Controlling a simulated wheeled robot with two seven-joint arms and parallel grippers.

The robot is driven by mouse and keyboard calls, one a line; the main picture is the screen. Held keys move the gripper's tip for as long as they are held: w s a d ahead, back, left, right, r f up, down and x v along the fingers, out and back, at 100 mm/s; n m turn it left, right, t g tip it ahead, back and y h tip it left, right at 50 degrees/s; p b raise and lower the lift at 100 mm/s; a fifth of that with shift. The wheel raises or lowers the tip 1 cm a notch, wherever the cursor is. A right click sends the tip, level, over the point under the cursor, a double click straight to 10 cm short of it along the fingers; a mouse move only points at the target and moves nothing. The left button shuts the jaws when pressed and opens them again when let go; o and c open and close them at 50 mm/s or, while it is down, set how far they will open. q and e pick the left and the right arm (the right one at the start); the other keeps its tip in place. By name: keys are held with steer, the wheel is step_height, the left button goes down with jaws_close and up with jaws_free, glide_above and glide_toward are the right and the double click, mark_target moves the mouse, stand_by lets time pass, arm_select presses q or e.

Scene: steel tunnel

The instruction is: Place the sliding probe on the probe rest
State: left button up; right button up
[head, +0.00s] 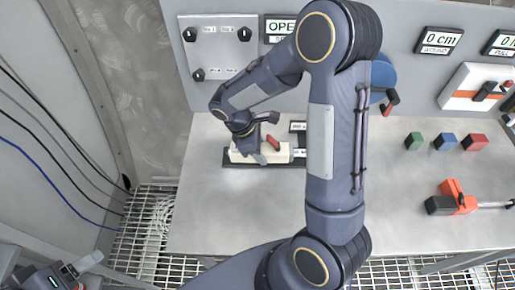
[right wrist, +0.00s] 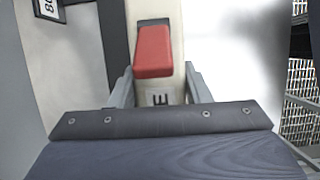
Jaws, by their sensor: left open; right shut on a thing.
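The sliding probe (head: 240,156) is a cream bar with a red block on top. In the head view it lies low over a dark strip on the grey bench. My right gripper (head: 260,144) reaches down over it and is shut on it. In the right wrist view the probe (right wrist: 153,50) runs between the two fingers, with the red block just beyond them and a dark letter nearer. I cannot tell whether the probe touches the strip or which part is the probe rest. My left gripper (head: 73,271) is open and empty at the lower left, away from the bench.
A panel with black knobs (head: 220,48) stands behind the bench. Green (head: 414,141), blue (head: 446,141) and red (head: 474,142) blocks and an orange tool (head: 457,198) lie to the right. My right arm hides the middle of the bench. The bench's front left is clear.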

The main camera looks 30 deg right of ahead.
steer(key=w+f, duration=0.2)
steer(key=w+d+f+b, duration=0.1)
steer(key=w+f, duration=0.1)
steer(key=w+d+f+b, duration=0.1)
steer(key=w+f, duration=0.1)
steer(key=shift+w+f, duration=0.1)
steer(key=shift+w, duration=0.05)
steer(key=shift+w+d+f, duration=0.1)
steer(key=shift+w+f, duration=0.05)
steer(key=shift+f, duration=0.1)
steer(key=shift+w+f+b, duration=0.15)
steer(key=shift+f+b, duration=0.95)
steer(key=shift+f, duration=0.5)
steer(key=shift+f, duration=0.15)
steer(key=o, duration=1.3)
steer(key=shift+c, duration=0.2)
